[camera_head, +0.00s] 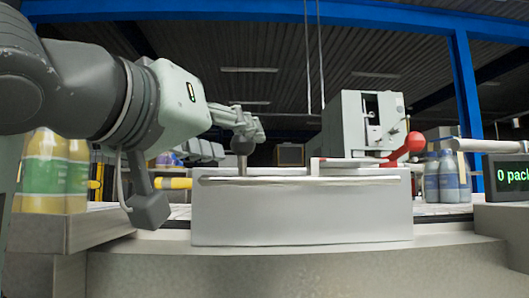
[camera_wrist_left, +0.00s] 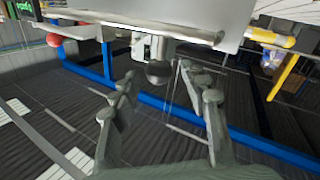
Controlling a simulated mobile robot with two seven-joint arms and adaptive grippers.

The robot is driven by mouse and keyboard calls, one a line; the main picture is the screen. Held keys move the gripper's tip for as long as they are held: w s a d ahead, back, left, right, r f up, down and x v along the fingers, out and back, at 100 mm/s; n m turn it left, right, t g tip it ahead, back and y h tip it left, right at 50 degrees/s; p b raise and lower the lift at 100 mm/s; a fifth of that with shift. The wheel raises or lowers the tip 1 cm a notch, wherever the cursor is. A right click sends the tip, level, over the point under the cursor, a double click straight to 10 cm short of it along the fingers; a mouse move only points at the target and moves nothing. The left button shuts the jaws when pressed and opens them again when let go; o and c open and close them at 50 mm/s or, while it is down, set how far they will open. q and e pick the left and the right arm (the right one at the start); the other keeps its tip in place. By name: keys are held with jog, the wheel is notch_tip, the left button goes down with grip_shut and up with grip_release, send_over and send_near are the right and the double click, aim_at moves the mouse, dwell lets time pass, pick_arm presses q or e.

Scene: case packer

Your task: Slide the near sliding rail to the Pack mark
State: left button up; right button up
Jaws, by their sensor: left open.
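A near sliding rail (camera_head: 300,180) runs as a pale bar along the top of a white box. A dark round knob (camera_head: 242,147) on a thin post stands at the rail's left end. My left gripper (camera_head: 246,128) is at the knob, with its fingers open. In the left wrist view the dark knob (camera_wrist_left: 158,72) lies between the two spread fingertips of my left gripper (camera_wrist_left: 157,73), with a gap on each side. No Pack mark can be made out. My right gripper is not in view.
The white box (camera_head: 300,220) stands in front. Behind it is a grey machine (camera_head: 350,125) with a red ball lever (camera_head: 413,143). Bottles stand at left (camera_head: 45,170) and right (camera_head: 447,177). A display (camera_head: 508,178) reads "0 pack", cut off by the edge.

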pick_arm(q)
jog(key=x, duration=0.7)
jog(key=shift+w+d+p, duration=0.15)
jog(key=shift+w+p, duration=0.05)
jog(key=shift+p, duration=0.1)
grip_shut()
jog(key=shift+w+r, duration=0.1)
